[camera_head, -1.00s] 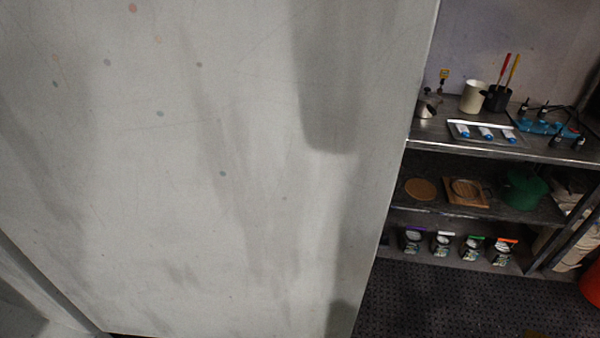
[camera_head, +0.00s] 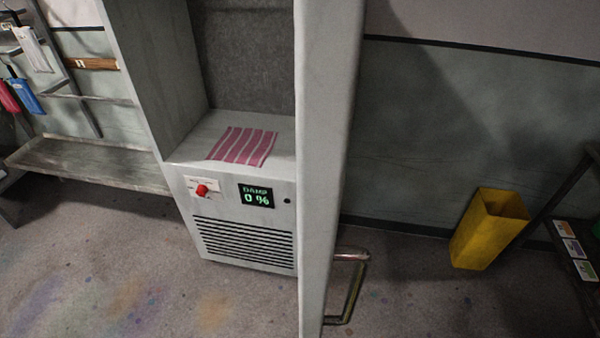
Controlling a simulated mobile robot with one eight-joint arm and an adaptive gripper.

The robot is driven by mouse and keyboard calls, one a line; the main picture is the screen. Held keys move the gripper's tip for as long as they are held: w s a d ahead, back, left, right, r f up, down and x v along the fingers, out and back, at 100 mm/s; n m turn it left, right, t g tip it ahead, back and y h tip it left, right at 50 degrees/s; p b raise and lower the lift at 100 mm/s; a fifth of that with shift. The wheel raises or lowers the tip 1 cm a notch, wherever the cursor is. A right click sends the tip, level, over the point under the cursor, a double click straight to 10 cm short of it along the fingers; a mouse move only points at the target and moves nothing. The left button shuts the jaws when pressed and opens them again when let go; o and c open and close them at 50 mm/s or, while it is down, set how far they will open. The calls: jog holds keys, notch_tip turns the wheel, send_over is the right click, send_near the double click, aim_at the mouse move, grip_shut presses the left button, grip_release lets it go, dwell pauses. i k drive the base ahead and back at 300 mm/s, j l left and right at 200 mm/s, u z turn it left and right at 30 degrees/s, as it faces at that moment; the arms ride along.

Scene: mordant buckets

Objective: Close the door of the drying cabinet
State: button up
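The drying cabinet (camera_head: 180,75) stands in the middle left of the view with its front open. Its pale grey door (camera_head: 325,160) stands swung out, seen nearly edge-on, to the right of the opening. A metal bar handle (camera_head: 355,290) sticks out from the door's right side, low down. A pink and white striped cloth (camera_head: 243,146) lies flat on the cabinet's inner floor. Below it are a red knob (camera_head: 201,190), a green display (camera_head: 256,196) reading "DAMP 0 %" and a slatted vent (camera_head: 245,243). My gripper is not in view.
A yellow bin (camera_head: 488,228) stands by the wall at the right. A dark shelf rack with small labelled items (camera_head: 572,247) is at the right edge. A low wooden bench (camera_head: 90,163) stands left of the cabinet. The speckled floor (camera_head: 120,275) in front is clear.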

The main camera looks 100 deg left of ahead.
aim_at(329, 35)
jog(key=i+j+u, duration=0.15)
jog(key=u, duration=0.35)
jog(key=i+u, duration=0.2)
jog(key=u, duration=0.3)
jog(key=i+u, duration=0.2)
jog(key=u, duration=0.25)
jog(key=i+u, duration=0.2)
jog(key=u, duration=0.3)
jog(key=i+l+u, duration=0.15)
jog(key=u, duration=0.35)
jog(key=i+u, duration=0.1)
jog(key=u, duration=0.4)
jog(key=i+u, duration=0.1)
jog(key=u, duration=0.4)
jog(key=i+l+u, duration=0.1)
jog(key=u, duration=0.35)
jog(key=l+u, duration=0.2)
jog(key=u, duration=0.3)
